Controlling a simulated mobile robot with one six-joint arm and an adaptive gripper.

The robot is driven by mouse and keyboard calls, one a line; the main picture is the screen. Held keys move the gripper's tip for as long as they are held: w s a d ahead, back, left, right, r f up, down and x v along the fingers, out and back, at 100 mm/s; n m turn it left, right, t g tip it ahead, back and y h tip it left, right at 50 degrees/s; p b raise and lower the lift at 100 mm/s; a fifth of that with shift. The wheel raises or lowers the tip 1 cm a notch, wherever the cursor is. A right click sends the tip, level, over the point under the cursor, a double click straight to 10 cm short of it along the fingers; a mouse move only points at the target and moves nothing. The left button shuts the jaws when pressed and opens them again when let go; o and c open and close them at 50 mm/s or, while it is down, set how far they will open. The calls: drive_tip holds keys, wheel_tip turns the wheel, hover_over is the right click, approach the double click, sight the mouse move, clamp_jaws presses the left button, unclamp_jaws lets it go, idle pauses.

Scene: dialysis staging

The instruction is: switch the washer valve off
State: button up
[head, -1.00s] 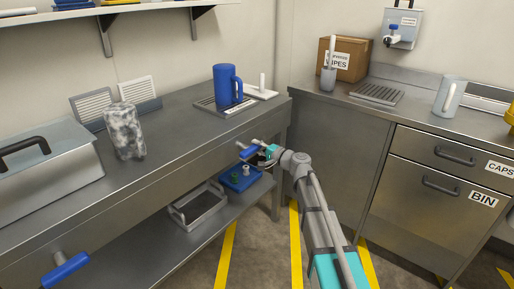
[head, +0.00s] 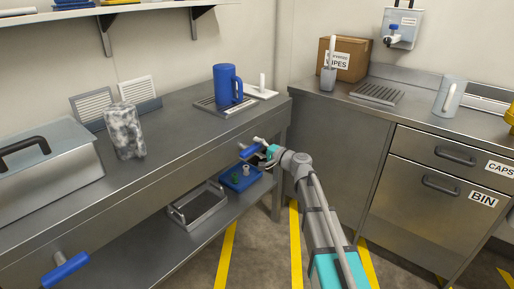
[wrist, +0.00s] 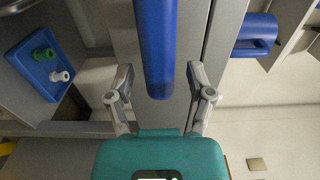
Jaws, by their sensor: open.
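A valve with a blue lever handle (head: 250,152) sticks out of the front of the left bench near its far end. My gripper (head: 264,153) is at this handle. In the wrist view the blue handle (wrist: 156,50) runs from the top edge down between the fingers of my gripper (wrist: 160,78). The fingers are open, one on each side, with a gap visible on both sides. A second blue lever handle (head: 65,270) is on the bench front at the lower left, away from my gripper. I see no label telling which is the washer valve.
A blue tray (head: 252,184) with small green and white fittings and a metal tray (head: 178,215) sit on the lower shelf. A blue jug (head: 227,85) stands on the bench above. A wall tank with a blue tap (head: 393,30) hangs at the back right.

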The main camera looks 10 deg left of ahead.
drive_tip(key=v, duration=1.1)
drive_tip(key=shift+s+d, duration=0.25)
drive_tip(key=s+d+f+n+g+h, duration=0.3)
drive_tip(key=s+f+n+g+h, duration=0.25)
drive_tip(key=s+f, duration=0.65)
drive_tip(key=s+d+f+n+g+h, duration=0.1)
drive_tip(key=s+d+f+g+h, duration=0.4)
drive_tip(key=s+d+h, duration=0.55)
wheel_tip(320, 180, up, 37)
drive_tip(key=d+y+p, duration=0.1)
drive_tip(key=d+p, duration=0.1)
drive_tip(key=p, duration=3.6)
drive_tip(key=shift+s+p, duration=0.3)
drive_tip(key=shift+s, duration=0.1)
